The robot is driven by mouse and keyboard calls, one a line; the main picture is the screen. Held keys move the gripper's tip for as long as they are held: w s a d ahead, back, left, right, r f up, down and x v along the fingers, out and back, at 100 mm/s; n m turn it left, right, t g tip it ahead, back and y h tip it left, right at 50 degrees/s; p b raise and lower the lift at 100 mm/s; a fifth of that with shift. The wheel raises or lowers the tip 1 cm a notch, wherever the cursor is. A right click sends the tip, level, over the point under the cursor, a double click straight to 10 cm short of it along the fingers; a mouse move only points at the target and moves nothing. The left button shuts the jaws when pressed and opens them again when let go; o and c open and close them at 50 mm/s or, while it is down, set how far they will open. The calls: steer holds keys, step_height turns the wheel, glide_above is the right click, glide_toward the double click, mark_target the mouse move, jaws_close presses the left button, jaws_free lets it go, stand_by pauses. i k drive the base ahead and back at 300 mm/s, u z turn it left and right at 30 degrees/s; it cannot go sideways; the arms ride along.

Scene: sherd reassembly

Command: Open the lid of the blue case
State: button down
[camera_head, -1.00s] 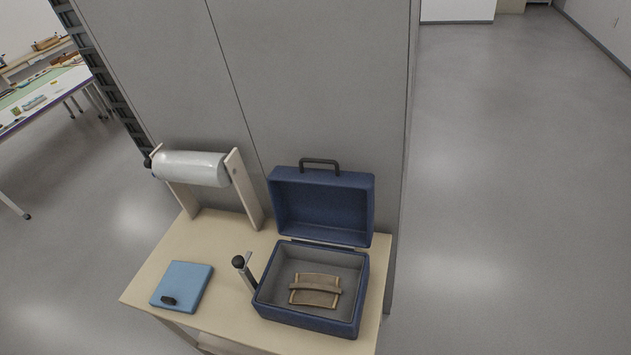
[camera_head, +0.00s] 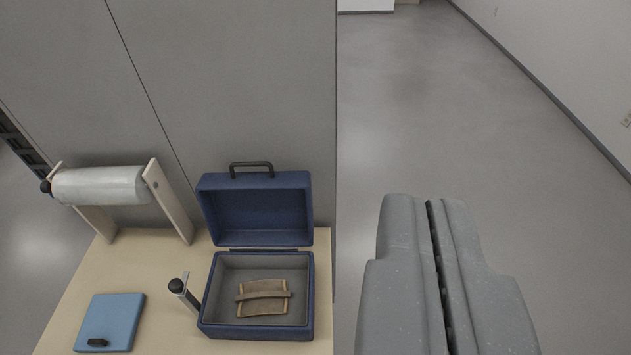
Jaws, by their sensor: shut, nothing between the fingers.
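The blue case (camera_head: 205,320) stands on a pale wooden table. Its lid (camera_head: 256,212) is open and tilted up at the back, with a dark handle (camera_head: 251,167) on top. The grey-lined inside shows a brown, strap-like curved object (camera_head: 263,297) lying on the floor of the case. My gripper (camera_head: 430,205) is at the lower right, its two grey fingers closed together with nothing between them. It is right of the case and apart from it in the picture.
The pale table (camera_head: 165,275) also bears a roll of clear film (camera_head: 100,186) on a wooden stand, a light blue flat box (camera_head: 110,320) and a black-knobbed lever (camera_head: 180,289) beside the case. A grey panel (camera_head: 230,80) rises behind. Open floor (camera_head: 420,110) lies to the right.

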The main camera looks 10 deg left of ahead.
mark_target(270, 208)
steer(key=u, duration=0.05)
steer(key=i, duration=1)
steer(key=z, duration=0.1)
